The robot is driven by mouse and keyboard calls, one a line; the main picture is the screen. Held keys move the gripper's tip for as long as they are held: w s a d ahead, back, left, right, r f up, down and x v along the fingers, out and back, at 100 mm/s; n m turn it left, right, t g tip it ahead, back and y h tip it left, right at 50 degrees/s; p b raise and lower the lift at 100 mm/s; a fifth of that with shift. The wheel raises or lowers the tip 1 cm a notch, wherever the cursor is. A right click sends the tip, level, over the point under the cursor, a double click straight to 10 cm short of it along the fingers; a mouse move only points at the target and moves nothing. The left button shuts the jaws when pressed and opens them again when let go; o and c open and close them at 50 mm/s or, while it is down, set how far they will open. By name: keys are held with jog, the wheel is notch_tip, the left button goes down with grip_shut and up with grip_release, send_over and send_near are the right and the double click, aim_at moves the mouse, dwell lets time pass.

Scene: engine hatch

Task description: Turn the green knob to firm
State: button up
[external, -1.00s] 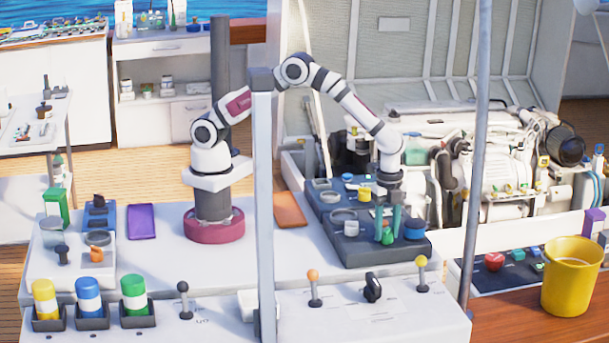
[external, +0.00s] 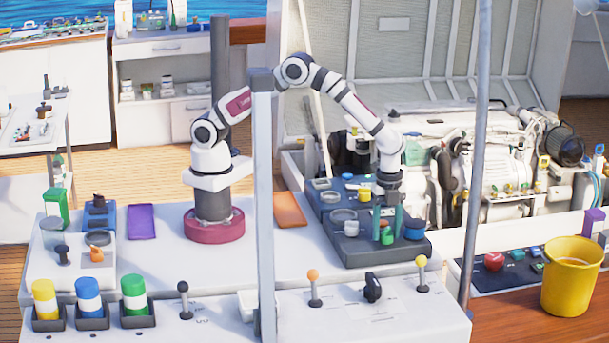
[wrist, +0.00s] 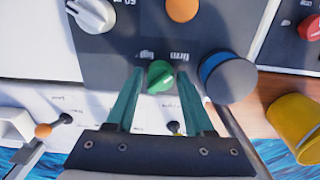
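The green knob (wrist: 160,76) sits on a dark grey panel (wrist: 105,52), between the tips of my gripper in the wrist view. A "firm" label is printed beside it on the upper right, and another label, partly unreadable, on the upper left. My gripper (wrist: 160,73) is open, with one teal finger on each side of the knob and a visible gap to each. In the external view the knob (external: 387,237) shows below my gripper (external: 389,225), which points down. I cannot tell exactly which label the knob points at.
A blue-sided round knob (wrist: 227,77) stands close to the right finger. An orange round button (wrist: 182,9) and a white knob (wrist: 92,14) lie on the panel's far side. A yellow bucket (external: 572,278) stands on the wood at right.

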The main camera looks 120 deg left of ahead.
aim_at(386, 229)
jog(key=shift+o, duration=1.1)
notch_tip(386, 229, up, 16)
jog(key=shift+f, duration=0.1)
jog(key=s+d+r+n, duration=0.1)
jog(key=s+d+r, duration=0.2)
jog(key=s, duration=0.4)
jog(key=s+d+r+n, duration=0.1)
jog(key=s+d+r, duration=0.2)
jog(key=s, duration=0.5)
jog(key=s+d+f+y, duration=0.1)
jog(key=s+f, duration=0.1)
jog(key=s, duration=0.7)
jog(key=s+d+f+n, duration=0.1)
jog(key=s+f, duration=0.2)
jog(key=s, duration=0.6)
jog(key=shift+f+n+y, duration=0.15)
jog(key=shift+n+y, duration=0.15)
jog(key=shift+y, duration=0.1)
